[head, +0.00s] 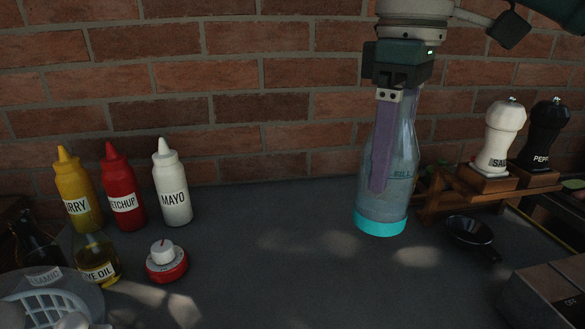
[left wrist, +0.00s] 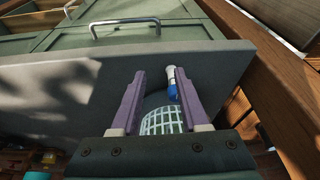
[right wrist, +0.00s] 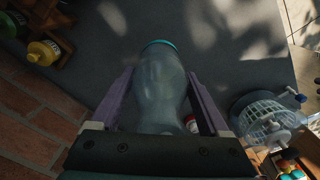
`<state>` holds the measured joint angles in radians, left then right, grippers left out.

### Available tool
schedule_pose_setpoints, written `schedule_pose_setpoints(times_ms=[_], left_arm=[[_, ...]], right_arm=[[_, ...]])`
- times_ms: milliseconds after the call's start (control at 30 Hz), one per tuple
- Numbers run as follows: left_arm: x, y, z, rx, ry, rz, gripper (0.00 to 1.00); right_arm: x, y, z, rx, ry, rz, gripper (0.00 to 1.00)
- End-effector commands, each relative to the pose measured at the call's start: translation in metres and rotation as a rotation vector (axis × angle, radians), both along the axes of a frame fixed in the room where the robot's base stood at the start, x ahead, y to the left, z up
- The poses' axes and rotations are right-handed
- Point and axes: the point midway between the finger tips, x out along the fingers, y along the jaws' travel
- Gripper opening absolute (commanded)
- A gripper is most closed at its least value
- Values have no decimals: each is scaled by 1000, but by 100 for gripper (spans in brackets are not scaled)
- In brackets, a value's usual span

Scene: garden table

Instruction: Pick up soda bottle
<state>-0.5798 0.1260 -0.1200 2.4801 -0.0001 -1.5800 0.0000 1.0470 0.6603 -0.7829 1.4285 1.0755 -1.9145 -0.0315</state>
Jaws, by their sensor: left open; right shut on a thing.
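The soda bottle (head: 401,170), clear with a turquoise base, stands upright at the right of the head view. My right gripper (head: 388,185) points down from above with its purple fingers along the bottle's sides and is shut on it. The near finger hides part of the bottle. In the right wrist view the bottle (right wrist: 160,85) lies between the two fingers of the gripper (right wrist: 161,76). I cannot tell if its base touches the tabletop. My left gripper (left wrist: 160,75) shows only in the left wrist view, open with nothing held.
Mustard-yellow, red ketchup (head: 123,190) and white mayo (head: 173,188) bottles stand at the left, with a red timer (head: 166,262) in front. Salt (head: 499,140) and pepper (head: 546,135) mills and a small black pan (head: 470,235) are right of the bottle. The grey tabletop's middle is clear; a brick wall stands behind.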

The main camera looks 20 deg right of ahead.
Motion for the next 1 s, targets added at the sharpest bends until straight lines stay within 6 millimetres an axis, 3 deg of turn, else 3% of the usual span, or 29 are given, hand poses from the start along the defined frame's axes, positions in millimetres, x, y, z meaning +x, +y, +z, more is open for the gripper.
schedule_pose_setpoints(times_ms=[400, 867, 1000], left_arm=[[0, -2, 8, -8, 0, 6, 45], [0, -3, 17, -11, 1, 7, 45], [0, -2, 22, -9, 0, 6, 45]], right_arm=[[0, 0, 49, 0, -2, 2, 0], [0, 1, 70, 2, -3, -2, 0], [-2, 9, 80, 3, -12, -43, 0]])
